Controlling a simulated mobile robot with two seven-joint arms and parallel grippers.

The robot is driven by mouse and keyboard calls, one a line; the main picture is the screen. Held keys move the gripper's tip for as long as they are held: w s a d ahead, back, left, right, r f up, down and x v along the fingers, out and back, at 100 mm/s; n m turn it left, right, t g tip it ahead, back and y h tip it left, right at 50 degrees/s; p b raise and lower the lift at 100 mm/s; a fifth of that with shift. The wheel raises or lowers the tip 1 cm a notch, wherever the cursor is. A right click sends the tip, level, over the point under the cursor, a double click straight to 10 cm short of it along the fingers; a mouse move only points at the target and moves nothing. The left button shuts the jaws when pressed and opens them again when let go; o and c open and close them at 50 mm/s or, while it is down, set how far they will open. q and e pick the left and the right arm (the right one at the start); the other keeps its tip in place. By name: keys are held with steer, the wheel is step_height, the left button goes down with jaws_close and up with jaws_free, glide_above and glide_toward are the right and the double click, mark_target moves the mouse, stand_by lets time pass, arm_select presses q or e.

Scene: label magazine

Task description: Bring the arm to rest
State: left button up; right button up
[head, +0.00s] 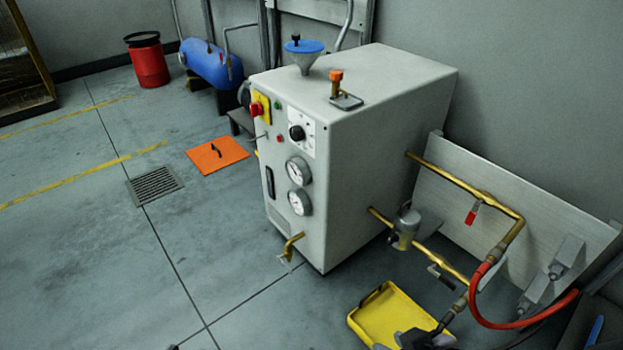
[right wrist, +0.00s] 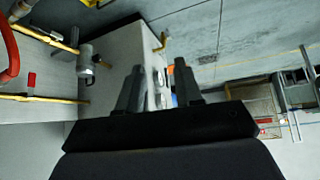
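My right gripper (right wrist: 157,78) shows in the right wrist view with its two dark fingers apart. Nothing is held between them; beyond the gap are the side of a pale cabinet and the floor, at a distance. The grey cabinet (head: 375,130) stands in the middle of the head view, with gauges and knobs on its front. My left gripper cannot be made out in the head view. A small dark tip shows at the bottom edge there, too little to identify.
A yellow tray (head: 363,318) lies on the floor before the cabinet, with dark parts at its front edge. Brass pipes (head: 468,186) and a red hose (head: 520,325) stick out at right. A blue tank (head: 206,66) and red bin (head: 149,66) stand at back left. The left floor is mostly clear.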

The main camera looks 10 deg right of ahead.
steer(key=w+a+r+t+y+p, duration=0.2)
steer(key=w+a+r+t+p, duration=0.1)
steer(key=w+a+r+t, duration=0.1)
arm_select(q)
steer(key=s+a+r+y+p, duration=0.1)
steer(key=a+r+p, duration=0.1)
steer(key=r+p, duration=0.5)
steer(key=s+a+r+n+g+p, duration=0.1)
steer(key=r+p, duration=0.6)
steer(key=p, duration=0.8)
steer(key=shift+s+a+y, duration=0.4)
steer(key=shift+s+a, duration=0.15)
steer(key=shift+a, duration=0.7)
arm_select(e)
steer(key=s+d+r, duration=0.1)
steer(key=d+r, duration=0.1)
steer(key=r, duration=0.4)
steer(key=s+d+r+g+h, duration=0.1)
steer(key=s+d+r, duration=0.1)
steer(key=r, duration=0.4)
steer(key=shift+s+d+h, duration=0.3)
steer(key=shift+d, duration=0.35)
